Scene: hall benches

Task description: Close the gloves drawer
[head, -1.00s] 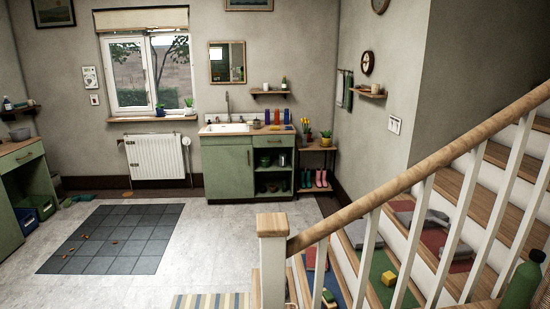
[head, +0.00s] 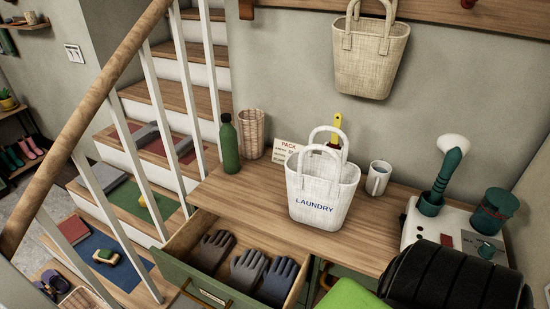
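The gloves drawer (head: 296,295) is pulled out from the green cabinet under the wooden bench top (head: 360,228). Several grey and dark gloves lie in it, one of them a mid-grey glove (head: 247,268). A handle (head: 212,297) and a small label sit on its green front, at the lower edge of the head view. Neither of my grippers shows. A black ribbed shape at the lower right covers part of the bench front and what is beside the drawer.
On the bench stand a white laundry bag (head: 318,193), a green bottle (head: 229,147), a woven basket (head: 251,135), a mug (head: 378,178) and a white machine (head: 445,228). A stair railing (head: 75,125) runs along the left. A woven bag (head: 366,58) hangs on the wall.

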